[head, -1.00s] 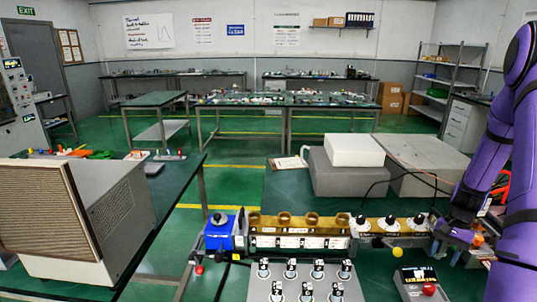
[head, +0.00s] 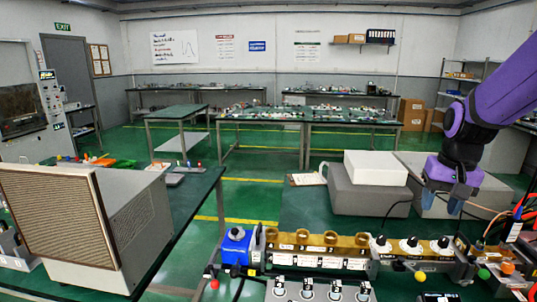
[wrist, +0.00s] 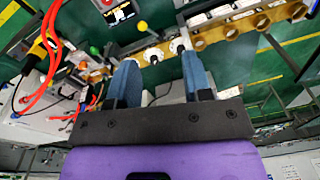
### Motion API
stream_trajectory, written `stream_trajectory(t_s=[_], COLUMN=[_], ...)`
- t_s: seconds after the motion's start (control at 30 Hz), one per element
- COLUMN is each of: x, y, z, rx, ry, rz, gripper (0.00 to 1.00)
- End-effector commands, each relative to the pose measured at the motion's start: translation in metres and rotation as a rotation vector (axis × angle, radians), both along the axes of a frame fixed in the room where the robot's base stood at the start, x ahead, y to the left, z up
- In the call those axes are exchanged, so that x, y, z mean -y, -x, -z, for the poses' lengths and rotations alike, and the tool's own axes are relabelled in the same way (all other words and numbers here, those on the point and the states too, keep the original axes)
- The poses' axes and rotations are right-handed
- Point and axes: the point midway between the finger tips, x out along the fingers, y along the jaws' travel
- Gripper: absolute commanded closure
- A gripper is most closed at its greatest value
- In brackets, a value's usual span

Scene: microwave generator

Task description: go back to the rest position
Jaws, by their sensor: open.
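My purple arm comes in from the right in the head view, and my gripper (head: 459,198) hangs above the right end of the bench equipment, in front of the grey boxes. In the wrist view my gripper (wrist: 157,82) shows two blue fingers spread apart with nothing between them. Beyond the fingers is the brass-coloured waveguide bench (head: 318,240) with its row of knobs. It also shows at the top of the wrist view (wrist: 215,32). The gripper is apart from it.
A white box (head: 375,167) sits on a grey box (head: 365,198) behind the waveguide. A beige slatted box (head: 60,225) stands on the left table. Orange and red cables (head: 519,205) lie at the right. Green floor (head: 250,185) lies open between the tables.

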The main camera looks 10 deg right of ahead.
Motion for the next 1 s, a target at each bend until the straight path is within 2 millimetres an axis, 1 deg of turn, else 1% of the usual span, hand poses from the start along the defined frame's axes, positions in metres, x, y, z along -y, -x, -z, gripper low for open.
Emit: stream_trajectory(t_s=[0.03, 0.2, 0.37, 0.5, 0.6, 0.73, 0.83, 1.0], x=[-0.012, -0.045, -0.071, -0.091, -0.102, -0.111, -0.115, -0.117], y=[0.007, 0.033, 0.062, 0.090, 0.109, 0.128, 0.138, 0.143], z=[-0.012, -0.042, -0.065, -0.079, -0.086, -0.091, -0.093, -0.094], rx=[0.028, 0.107, 0.185, 0.253, 0.298, 0.345, 0.366, 0.377], ry=[0.014, 0.049, 0.081, 0.105, 0.118, 0.132, 0.139, 0.142], rz=[-0.032, -0.129, -0.219, -0.298, -0.347, -0.396, -0.419, -0.432], gripper=[0.54, 0.54, 0.54, 0.54, 0.54, 0.54, 0.54, 0.54])
